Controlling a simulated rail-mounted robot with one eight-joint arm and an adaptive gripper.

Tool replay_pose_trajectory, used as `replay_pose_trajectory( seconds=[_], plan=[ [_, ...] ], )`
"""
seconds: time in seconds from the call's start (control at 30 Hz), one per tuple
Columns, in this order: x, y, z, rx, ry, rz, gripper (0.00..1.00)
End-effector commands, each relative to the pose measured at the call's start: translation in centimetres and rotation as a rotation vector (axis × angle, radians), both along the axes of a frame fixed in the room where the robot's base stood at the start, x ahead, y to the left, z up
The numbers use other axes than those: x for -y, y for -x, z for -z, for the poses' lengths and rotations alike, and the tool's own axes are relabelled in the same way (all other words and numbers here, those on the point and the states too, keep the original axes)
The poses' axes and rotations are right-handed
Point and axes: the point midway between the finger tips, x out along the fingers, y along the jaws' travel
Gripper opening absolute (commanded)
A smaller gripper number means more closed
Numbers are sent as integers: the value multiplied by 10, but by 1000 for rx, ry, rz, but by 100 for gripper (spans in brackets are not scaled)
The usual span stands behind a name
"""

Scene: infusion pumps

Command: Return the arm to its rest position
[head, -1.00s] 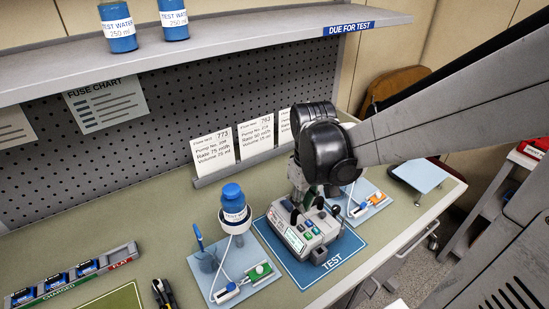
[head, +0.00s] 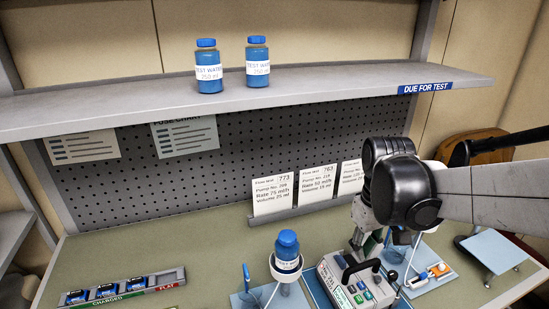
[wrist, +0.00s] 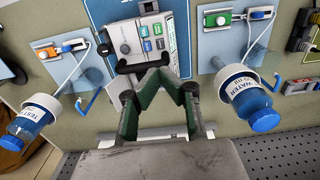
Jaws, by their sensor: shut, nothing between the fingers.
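My gripper (head: 358,243) is shut and empty, just behind the grey infusion pump (head: 352,292) in the head view. In the wrist view the green-padded fingertips (wrist: 159,74) come together in front of the black carrying handle of the pump (wrist: 140,38); whether they touch it I cannot tell. The pump stands on the blue test mat (wrist: 107,15), with its screen and coloured buttons showing. My arm stretches in from the right of the head view, above the table.
Blue test water bottles stand in holders on both sides of the pump, one at left (wrist: 35,112) and one at right (wrist: 252,105). The shelf (head: 330,97) overhangs the back. Cards (head: 316,184) stand behind my gripper.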

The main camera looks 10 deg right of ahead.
Motion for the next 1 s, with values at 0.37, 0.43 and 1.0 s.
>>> replay_pose_trajectory(
  seconds=[0.37,0.43,1.0],
  plan=[
    [-16,8,0,96,15,21,0],
    [-23,12,-1,150,20,34,0],
    [-75,43,2,562,-29,132,0]
  ],
)
